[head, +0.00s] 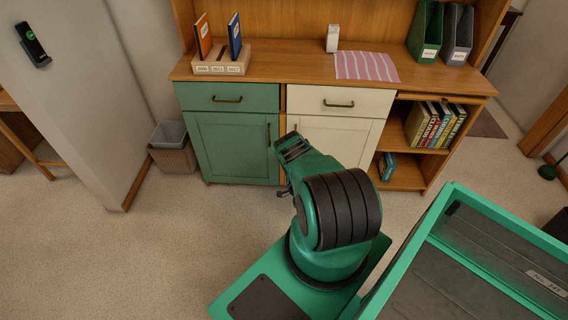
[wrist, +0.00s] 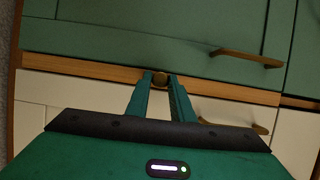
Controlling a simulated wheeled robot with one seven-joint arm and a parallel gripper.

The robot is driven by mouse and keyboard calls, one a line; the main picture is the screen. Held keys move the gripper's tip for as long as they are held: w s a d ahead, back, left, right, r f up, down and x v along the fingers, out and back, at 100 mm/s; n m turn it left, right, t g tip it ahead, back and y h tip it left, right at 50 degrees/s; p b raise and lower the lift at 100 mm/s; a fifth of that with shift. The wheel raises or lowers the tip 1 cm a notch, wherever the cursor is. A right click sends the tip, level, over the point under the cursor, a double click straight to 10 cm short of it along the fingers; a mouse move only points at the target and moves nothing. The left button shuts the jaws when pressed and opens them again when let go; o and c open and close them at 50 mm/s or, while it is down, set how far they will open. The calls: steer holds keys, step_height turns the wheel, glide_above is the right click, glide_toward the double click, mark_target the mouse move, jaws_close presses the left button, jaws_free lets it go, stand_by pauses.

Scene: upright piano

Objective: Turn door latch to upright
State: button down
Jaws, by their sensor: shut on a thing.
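A small brass door latch (wrist: 159,77) sits on the wooden strip (wrist: 110,70) between the green door (wrist: 110,35) and the cream door (wrist: 60,95). My gripper (wrist: 158,84) is shut on the latch, with one finger on each side of it in the wrist view. Its tilt is hard to tell because the fingers cover part of it. In the head view my gripper (head: 292,142) reaches the cabinet front between the green door (head: 230,148) and the cream door (head: 345,138). It hides the latch there.
Bar handles on the green door (wrist: 245,58) and cream door (wrist: 250,128) stick out near my fingers. A bin (head: 173,155) stands left of the cabinet. Open shelves with books (head: 435,125) are on the right. The carpet in front at left is clear.

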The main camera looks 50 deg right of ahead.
steer(key=shift+s+f, duration=0.2)
stand_by(0.4)
steer(key=c, duration=1.6)
jaws_free()
steer(key=shift+w, duration=0.1)
steer(key=v, duration=1)
steer(key=shift+s+a, duration=0.15)
steer(key=shift+s, duration=0.2)
